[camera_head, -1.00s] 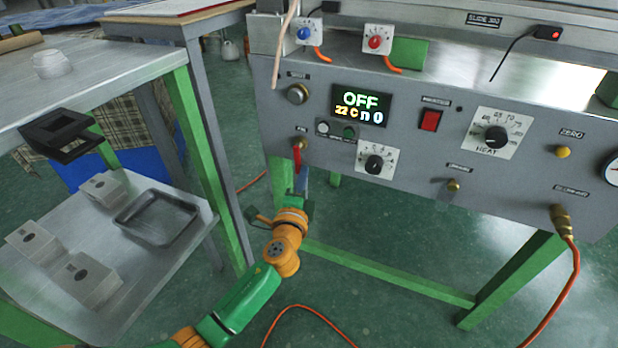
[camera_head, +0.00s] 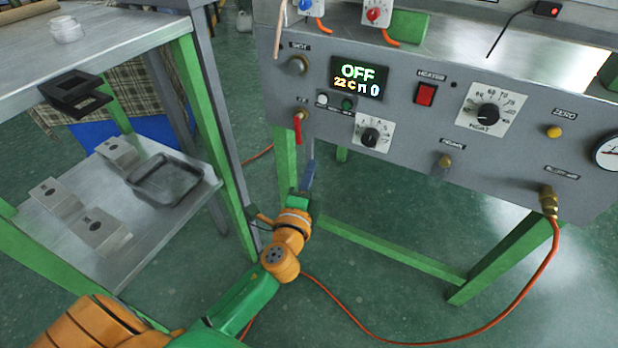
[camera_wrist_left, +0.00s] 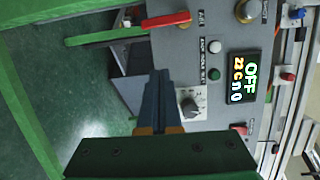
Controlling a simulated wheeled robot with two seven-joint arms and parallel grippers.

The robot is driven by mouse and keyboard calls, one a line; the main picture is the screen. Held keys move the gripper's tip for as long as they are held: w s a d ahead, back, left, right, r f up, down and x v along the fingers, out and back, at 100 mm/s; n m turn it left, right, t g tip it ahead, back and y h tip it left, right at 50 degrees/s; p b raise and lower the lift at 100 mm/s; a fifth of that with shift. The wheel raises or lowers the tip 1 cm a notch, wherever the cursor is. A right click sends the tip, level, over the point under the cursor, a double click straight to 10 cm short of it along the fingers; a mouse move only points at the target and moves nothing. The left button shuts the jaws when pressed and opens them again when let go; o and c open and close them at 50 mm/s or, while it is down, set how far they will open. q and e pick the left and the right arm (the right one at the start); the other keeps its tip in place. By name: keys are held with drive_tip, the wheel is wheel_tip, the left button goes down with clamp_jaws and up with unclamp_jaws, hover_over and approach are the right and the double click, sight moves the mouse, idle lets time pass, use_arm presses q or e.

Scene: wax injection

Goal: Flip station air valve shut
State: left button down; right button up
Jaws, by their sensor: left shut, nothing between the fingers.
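The air valve's red lever (camera_head: 298,129) is on the left part of the grey station panel and hangs straight down below its fitting. In the left wrist view the lever (camera_wrist_left: 166,20) is near the top, pointing left, which is down along the panel. My left gripper (camera_head: 309,167) is just below and slightly right of the lever's lower end, with its blue fingers pointing up. In the wrist view its fingers (camera_wrist_left: 160,88) are together and empty, apart from the lever. My right gripper is in neither view.
The panel carries a lit display (camera_head: 358,78) reading OFF, a red heater switch (camera_head: 426,94), a dial (camera_head: 370,137) and a hose fitting (camera_head: 548,201). A green table leg (camera_head: 286,165) stands behind my gripper. A shelf unit with a dark tray (camera_head: 165,182) is left.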

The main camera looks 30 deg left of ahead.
sight(299, 129)
use_arm(q)
drive_tip(key=shift+n, duration=0.5)
drive_tip(key=b+x, duration=0.1)
drive_tip(key=x, duration=0.6)
drive_tip(key=shift+w+d, duration=0.1)
drive_tip(key=shift+d, duration=0.1)
drive_tip(key=a, duration=0.2)
drive_tip(key=shift+a+f, duration=0.1)
drive_tip(key=shift+a, duration=0.9)
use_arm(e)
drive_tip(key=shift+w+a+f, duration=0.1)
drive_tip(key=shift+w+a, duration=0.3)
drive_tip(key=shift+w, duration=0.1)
